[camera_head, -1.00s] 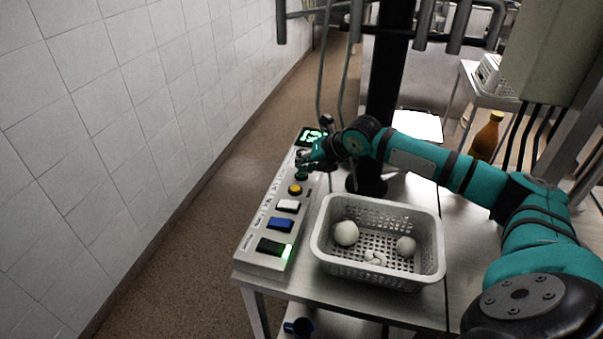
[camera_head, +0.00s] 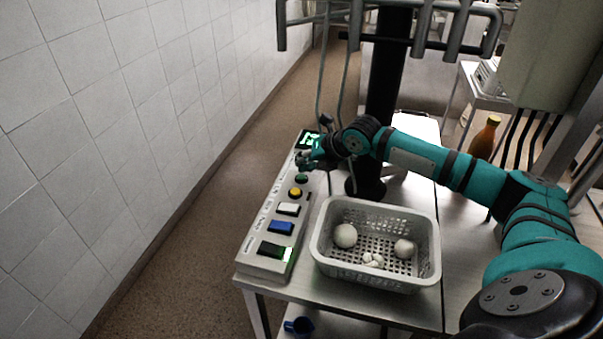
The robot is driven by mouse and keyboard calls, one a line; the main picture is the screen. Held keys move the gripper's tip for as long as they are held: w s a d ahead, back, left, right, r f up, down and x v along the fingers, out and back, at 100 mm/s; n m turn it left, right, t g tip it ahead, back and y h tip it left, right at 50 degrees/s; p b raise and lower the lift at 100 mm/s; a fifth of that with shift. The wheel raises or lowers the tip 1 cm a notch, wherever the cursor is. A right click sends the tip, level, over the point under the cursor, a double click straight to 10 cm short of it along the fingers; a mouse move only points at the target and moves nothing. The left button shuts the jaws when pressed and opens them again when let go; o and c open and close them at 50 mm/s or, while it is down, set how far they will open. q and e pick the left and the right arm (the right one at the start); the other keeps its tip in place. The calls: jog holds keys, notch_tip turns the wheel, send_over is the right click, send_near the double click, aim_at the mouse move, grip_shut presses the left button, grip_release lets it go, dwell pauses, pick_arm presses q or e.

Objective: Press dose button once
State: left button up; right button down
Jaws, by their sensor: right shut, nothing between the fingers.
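A grey control panel (camera_head: 257,238) lies along the left edge of the metal table. From near to far it carries a dark green button (camera_head: 271,249), a blue button (camera_head: 281,228), a white button (camera_head: 288,208), a yellow round button (camera_head: 295,192) and a green round button (camera_head: 302,178). A lit green display (camera_head: 308,139) is at its far end. I cannot read which is the dose button. My right gripper (camera_head: 302,161) is shut and empty, over the panel between the green round button and the display. Contact cannot be told. My left gripper is not in view.
A grey perforated basket (camera_head: 330,262) with several white round items stands right of the panel on the table (camera_head: 420,318). A black post (camera_head: 384,85) rises behind. An orange bottle (camera_head: 485,137) stands at right.

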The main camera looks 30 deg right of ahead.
aim_at(303, 175)
notch_tip(303, 175, up, 5)
jog(key=p, duration=0.5)
dwell(0.5)
dwell(0.4)
